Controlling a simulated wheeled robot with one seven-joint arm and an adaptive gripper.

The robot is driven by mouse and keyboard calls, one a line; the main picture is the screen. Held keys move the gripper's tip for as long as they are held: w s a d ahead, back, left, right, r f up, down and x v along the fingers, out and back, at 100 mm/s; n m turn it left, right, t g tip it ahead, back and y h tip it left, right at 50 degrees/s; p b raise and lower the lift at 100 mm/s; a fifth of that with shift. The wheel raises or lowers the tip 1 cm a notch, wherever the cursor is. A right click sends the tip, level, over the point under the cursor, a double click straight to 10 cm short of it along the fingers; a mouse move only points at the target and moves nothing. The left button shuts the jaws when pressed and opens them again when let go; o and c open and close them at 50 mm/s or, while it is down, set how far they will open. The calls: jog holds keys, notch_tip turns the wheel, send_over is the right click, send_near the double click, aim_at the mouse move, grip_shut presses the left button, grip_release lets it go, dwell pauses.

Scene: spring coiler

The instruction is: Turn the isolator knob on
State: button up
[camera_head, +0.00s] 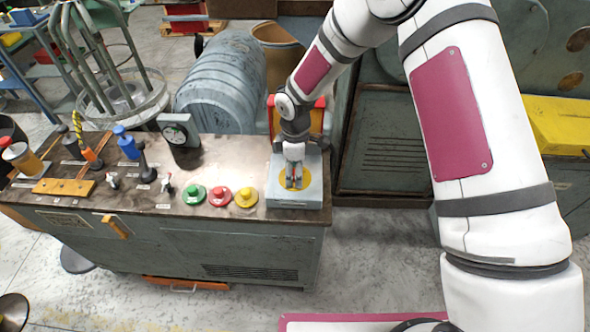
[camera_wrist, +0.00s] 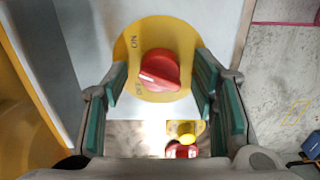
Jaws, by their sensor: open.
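The isolator knob (camera_wrist: 160,68) is red and sits on a yellow disc (camera_wrist: 125,62) marked ON and OFF in the wrist view. The knob's raised grip slants toward the OFF lettering. My gripper (camera_wrist: 162,78) is open, with one green-padded finger on each side of the knob; I see gaps between pads and knob and cannot tell the height between them. In the head view my gripper (camera_head: 293,180) points down over the grey isolator box (camera_head: 298,201) at the right end of the console, hiding most of the knob.
Green (camera_head: 193,194), red (camera_head: 219,196) and yellow (camera_head: 246,197) push buttons stand left of the box on the console top (camera_head: 215,160). A dial gauge (camera_head: 180,132) and several levers stand farther left. A grey rounded motor housing (camera_head: 225,85) is behind.

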jog(key=c, duration=1.2)
jog(key=shift+m+b, duration=0.5)
jog(key=shift+m, duration=1.8)
jog(key=o, duration=1.2)
notch_tip(320, 180, up, 12)
